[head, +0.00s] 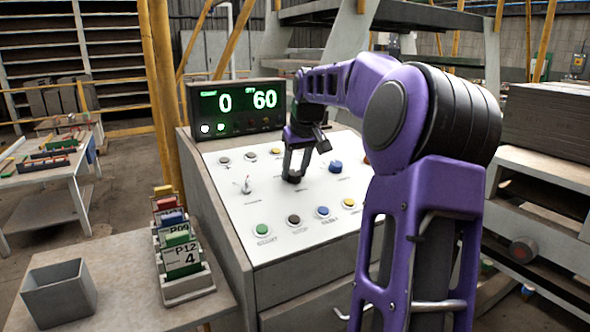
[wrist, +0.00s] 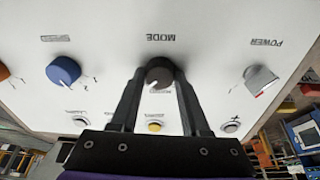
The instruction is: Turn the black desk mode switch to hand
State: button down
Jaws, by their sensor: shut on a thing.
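The black mode switch (wrist: 159,72) is a round knob on the sloped white desk panel (head: 262,222), beside the upside-down word MODE in the wrist view. My gripper (wrist: 160,80) is shut on it, with one finger on each side of the knob. In the head view my gripper (head: 293,178) reaches down to the middle of the panel, and its fingers largely hide the knob. The small marks around the knob are too small to read, so I cannot tell which position it points to.
A blue knob (head: 335,166) and a silver power switch (wrist: 261,80) flank the mode switch. Several coloured buttons line the panel's front. A display (head: 237,108) reading 0 and 60 stands behind. A card rack (head: 187,287) and a grey bin (head: 58,292) stand at the left.

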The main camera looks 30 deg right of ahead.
jog(key=n+p, duration=0.3)
jog(key=n, duration=0.1)
jog(key=shift+r, duration=0.2)
jog(key=n+y+p, duration=0.1)
jog(key=n+p, duration=0.1)
jog(key=n, duration=0.3)
jog(key=shift+f+n, duration=0.15)
jog(key=shift+n, duration=0.25)
dwell(0.4)
jog(key=shift+c, duration=2)
grip_release()
jog(key=p+v, duration=0.1)
jog(key=v, duration=1.6)
jog(key=shift+p, duration=0.4)
jog(key=shift+d, duration=0.1)
